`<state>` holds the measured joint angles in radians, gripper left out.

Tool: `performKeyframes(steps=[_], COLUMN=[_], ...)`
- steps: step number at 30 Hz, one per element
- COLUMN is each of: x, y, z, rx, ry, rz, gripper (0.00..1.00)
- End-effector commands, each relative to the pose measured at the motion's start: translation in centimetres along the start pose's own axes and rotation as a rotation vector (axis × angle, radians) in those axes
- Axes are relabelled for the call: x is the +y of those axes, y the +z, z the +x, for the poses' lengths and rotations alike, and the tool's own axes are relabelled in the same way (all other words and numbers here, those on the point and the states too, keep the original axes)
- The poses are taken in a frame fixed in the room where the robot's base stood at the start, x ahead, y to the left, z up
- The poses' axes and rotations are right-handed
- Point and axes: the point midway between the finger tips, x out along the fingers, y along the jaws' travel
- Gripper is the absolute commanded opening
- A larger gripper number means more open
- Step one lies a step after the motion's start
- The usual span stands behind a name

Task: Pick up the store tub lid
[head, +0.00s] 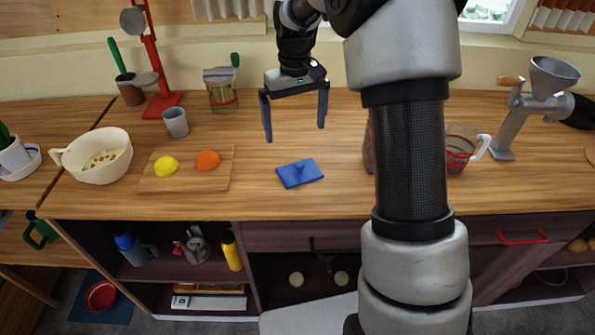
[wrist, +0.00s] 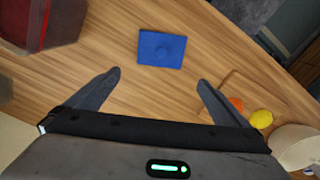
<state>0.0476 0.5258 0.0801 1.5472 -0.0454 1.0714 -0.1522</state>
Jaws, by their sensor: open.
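In the wrist view the lid lies ahead of the two spread fingertips (wrist: 160,78), apart from both.
A cutting board (head: 185,184) with a lemon (head: 166,167) and an orange (head: 208,160) lies to the left. Beyond it stands a pale bowl (head: 98,172). A measuring jug (head: 460,150) and a metal grinder (head: 525,105) stand right. The counter around the lid is clear.

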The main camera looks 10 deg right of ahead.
Motion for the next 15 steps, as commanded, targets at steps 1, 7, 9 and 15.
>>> performKeyframes(steps=[1, 7, 9, 15], x=[0.0, 0.0, 0.0, 0.0], y=[0.1, 0.1, 0.1, 0.1], z=[1.4, 5.0, 5.8, 7.0], rx=[-0.005, -0.002, -0.002, -0.001], ry=[-0.001, 0.000, 0.000, 0.000], rz=[0.000, 0.000, 0.000, 0.000], gripper=[1.00, 1.00, 1.00, 1.00])
